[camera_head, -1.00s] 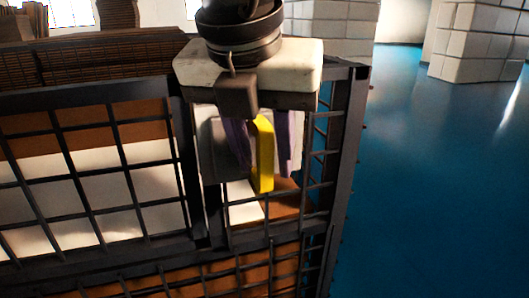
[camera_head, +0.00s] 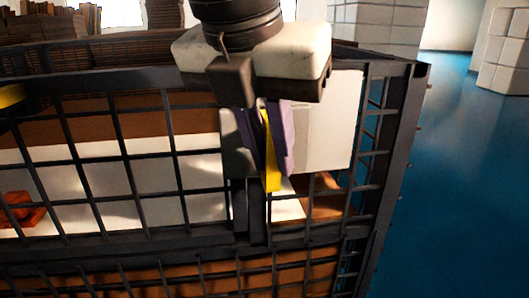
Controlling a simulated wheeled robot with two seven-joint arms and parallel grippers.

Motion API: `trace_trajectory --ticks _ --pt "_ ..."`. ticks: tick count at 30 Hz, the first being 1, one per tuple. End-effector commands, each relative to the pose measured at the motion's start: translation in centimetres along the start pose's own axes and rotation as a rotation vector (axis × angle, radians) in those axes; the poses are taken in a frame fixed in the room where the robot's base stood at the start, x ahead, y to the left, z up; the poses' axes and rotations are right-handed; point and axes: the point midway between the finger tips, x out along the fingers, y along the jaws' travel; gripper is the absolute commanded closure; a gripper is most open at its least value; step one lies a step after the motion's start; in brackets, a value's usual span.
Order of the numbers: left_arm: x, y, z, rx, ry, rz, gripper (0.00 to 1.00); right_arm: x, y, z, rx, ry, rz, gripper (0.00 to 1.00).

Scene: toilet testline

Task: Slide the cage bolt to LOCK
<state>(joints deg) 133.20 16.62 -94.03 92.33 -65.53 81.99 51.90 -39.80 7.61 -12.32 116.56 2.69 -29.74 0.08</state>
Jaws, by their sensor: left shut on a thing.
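The cage (camera_head: 115,145) is a dark metal mesh frame filling the left and middle of the head view. The bolt's yellow handle (camera_head: 272,170) points down at the cage's upper right, beside an upright bar. My left gripper (camera_head: 273,165) comes from above, with its pale body over the cage's top rail. Its purple fingers are shut on the yellow handle, one on each side. A grey block shows left of the fingers and a pale plate (camera_head: 325,125) to their right. The bolt's rod and any LOCK marking cannot be made out. My right gripper is not in view.
The cage's dark corner post (camera_head: 395,165) stands right of the plate. Blue floor (camera_head: 475,200) lies open beyond it, with white tiled pillars (camera_head: 500,60) behind. An orange thing (camera_head: 20,210) shows inside the cage at the left. Brown stacks stand behind.

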Motion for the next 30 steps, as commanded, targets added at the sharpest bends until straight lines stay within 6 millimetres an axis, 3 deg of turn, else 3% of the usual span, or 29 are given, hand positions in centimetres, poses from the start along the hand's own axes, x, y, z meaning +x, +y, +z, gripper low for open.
trace_trajectory --ticks 7,8,10,21,30 --pt "0.0 0.3 -0.2 0.000 0.007 0.009 1.00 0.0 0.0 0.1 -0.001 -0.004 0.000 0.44" --pt "0.0 0.4 -0.2 -0.001 0.007 0.009 0.80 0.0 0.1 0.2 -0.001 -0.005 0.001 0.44" --pt "0.0 0.4 -0.2 -0.002 0.006 0.009 0.68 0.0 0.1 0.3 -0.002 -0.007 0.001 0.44" --pt "-0.5 0.3 -0.1 -0.004 0.002 0.005 0.68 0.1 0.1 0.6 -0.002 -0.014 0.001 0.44" --pt "-5.8 0.2 0.0 -0.005 0.001 0.006 0.68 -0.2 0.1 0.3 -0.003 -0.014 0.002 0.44"
